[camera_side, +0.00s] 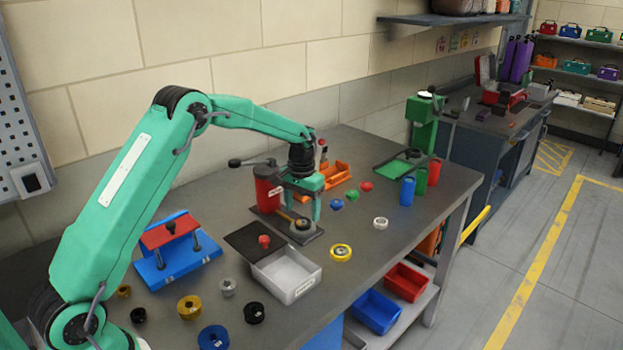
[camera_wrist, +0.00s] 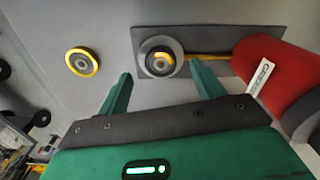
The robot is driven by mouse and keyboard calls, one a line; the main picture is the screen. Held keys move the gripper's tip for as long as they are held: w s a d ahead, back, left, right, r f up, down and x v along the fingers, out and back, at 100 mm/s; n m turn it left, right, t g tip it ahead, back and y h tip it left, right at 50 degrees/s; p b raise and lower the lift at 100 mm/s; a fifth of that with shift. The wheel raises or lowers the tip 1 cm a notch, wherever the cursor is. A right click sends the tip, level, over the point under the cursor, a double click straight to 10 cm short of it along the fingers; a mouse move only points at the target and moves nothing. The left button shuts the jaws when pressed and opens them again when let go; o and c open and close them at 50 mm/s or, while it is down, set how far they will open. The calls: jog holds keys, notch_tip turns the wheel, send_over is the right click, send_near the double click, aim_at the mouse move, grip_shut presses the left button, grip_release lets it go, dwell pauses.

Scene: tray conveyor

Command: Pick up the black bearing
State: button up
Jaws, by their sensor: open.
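A black bearing (camera_side: 254,312) lies flat on the table near its front edge, in front of the white tray. A smaller black round part (camera_side: 138,315) lies further left, and I cannot tell which one is meant. My gripper (camera_side: 303,212) is open and empty, pointing down over the dark plate of the red press, well away from both. In the wrist view my open fingers (camera_wrist: 163,82) show, with a dark grey ring with a brass-coloured centre (camera_wrist: 152,66) just beyond and between their tips. Dark round parts are partly visible at that view's left edge (camera_wrist: 40,118).
A white tray (camera_side: 292,279) stands beside the red press (camera_side: 266,186). A yellow ring (camera_side: 341,252), a blue ring (camera_side: 213,338) and a gold ring (camera_side: 189,307) lie on the table. A blue fixture with a red top (camera_side: 170,233) stands at left. The table's right front is mostly clear.

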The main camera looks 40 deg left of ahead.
aim_at(303, 222)
jog(key=shift+f, duration=1.8)
jog(key=c, duration=1.2)
jog(key=shift+r, duration=0.2)
jog(key=shift+r, duration=0.55)
jog(key=r, duration=0.3)
jog(key=shift+s+d+r, duration=0.1)
jog(key=shift+d+r, duration=0.05)
jog(key=shift+d, duration=0.25)
jog(key=s+d+r, duration=0.1)
jog(key=d+r, duration=0.1)
jog(key=d, duration=0.1)
jog(key=s+d+r, duration=0.1)
jog(key=d+r, duration=0.1)
jog(key=d, duration=0.1)
jog(key=s+d+r, duration=0.2)
jog(key=d, duration=0.2)
jog(key=shift+r, duration=0.15)
